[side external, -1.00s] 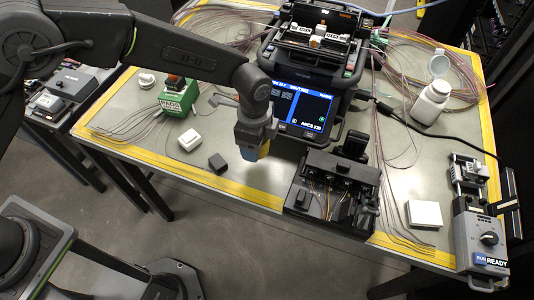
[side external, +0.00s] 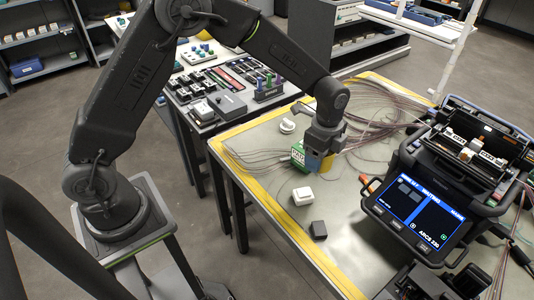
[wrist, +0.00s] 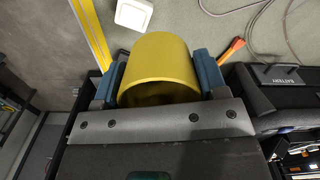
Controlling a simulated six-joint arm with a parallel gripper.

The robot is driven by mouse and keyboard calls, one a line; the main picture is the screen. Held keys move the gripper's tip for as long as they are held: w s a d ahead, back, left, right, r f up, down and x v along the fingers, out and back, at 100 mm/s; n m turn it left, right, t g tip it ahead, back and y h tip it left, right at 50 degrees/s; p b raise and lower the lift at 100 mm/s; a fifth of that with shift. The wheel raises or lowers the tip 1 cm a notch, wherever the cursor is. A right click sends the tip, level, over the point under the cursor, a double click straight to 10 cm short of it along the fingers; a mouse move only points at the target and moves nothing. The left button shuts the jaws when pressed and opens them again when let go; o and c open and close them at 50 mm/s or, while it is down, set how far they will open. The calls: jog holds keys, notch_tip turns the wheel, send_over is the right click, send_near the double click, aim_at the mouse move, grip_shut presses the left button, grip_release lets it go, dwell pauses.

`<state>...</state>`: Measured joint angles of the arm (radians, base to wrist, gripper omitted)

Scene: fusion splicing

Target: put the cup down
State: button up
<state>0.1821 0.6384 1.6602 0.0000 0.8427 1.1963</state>
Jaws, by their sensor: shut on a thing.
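A yellow cup (wrist: 160,60) is between the two blue fingers of my gripper (wrist: 160,72), which are shut on its sides. In the wrist view its curved wall faces me and its dark open end shows near the gripper body. In the side view my gripper (side external: 322,150) points down over the table, and only a small yellow part of the cup (side external: 328,163) shows beside the fingers. I cannot tell whether the cup touches the table.
A green box (side external: 298,154) stands close behind my gripper. The splicer (side external: 430,205) stands to the right. Bare table (side external: 345,215) lies between.

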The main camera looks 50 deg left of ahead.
jog(key=s+a+n, duration=0.2)
jog(key=s+a, duration=0.1)
jog(key=a, duration=0.7)
jog(key=s+a+n, duration=0.3)
jog(key=a, duration=0.7)
jog(key=s+a+n, duration=0.2)
jog(key=s+a, duration=0.2)
jog(key=a, duration=0.7)
send_over(262, 152)
notch_tip(262, 152, down, 7)
jog(key=shift+a+r, duration=0.15)
jog(key=shift+w, duration=0.1)
jog(key=shift+f, duration=2.05)
jog(key=shift+f, duration=0.15)
jog(key=o, duration=1)
